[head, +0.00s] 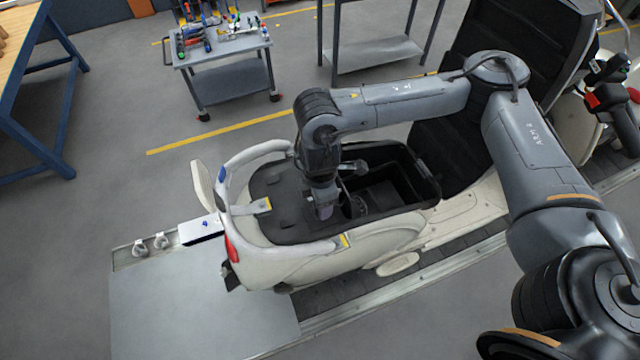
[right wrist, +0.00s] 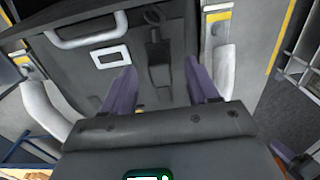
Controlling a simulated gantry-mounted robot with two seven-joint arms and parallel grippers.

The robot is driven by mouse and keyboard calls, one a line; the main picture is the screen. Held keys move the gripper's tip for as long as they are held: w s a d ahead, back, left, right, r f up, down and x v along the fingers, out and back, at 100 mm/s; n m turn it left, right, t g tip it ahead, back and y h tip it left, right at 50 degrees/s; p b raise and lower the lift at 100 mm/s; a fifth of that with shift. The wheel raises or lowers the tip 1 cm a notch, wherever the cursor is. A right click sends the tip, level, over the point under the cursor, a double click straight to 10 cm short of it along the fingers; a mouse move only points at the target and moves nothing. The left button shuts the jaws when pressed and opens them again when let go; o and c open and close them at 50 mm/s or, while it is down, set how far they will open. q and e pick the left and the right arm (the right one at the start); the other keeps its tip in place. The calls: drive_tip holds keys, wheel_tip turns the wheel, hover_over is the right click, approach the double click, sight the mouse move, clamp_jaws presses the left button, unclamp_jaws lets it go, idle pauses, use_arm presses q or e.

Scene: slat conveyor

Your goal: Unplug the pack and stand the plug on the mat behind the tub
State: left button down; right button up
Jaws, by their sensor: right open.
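The black open tub (head: 428,187) sits in the middle of the cream scooter body. In the head view my right gripper (head: 326,208) points down at the tub's left end, and its arm hides part of the inside. In the right wrist view my right gripper (right wrist: 160,88) is open, its purple fingers apart. A black plug (right wrist: 160,76) lies between the fingers in that view, with a dark cable loop above it; I cannot tell whether they touch it. The dark pack surface (right wrist: 180,42) carries a pale handle and a white label. The dark mat (head: 275,185) lies left of the tub. My left gripper is out of view.
A cream grab rail (head: 255,153) curves around the left end of the scooter. The black raised seat (head: 450,150) stands right of the tub. A grey plate (head: 190,305) lies clear at lower left. A tool cart (head: 225,60) stands at the back.

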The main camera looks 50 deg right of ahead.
wheel_tip(320, 180, up, 8)
drive_tip(key=shift+f+p, duration=0.2)
drive_tip(key=shift+p, duration=0.35)
drive_tip(key=shift+r, duration=0.9)
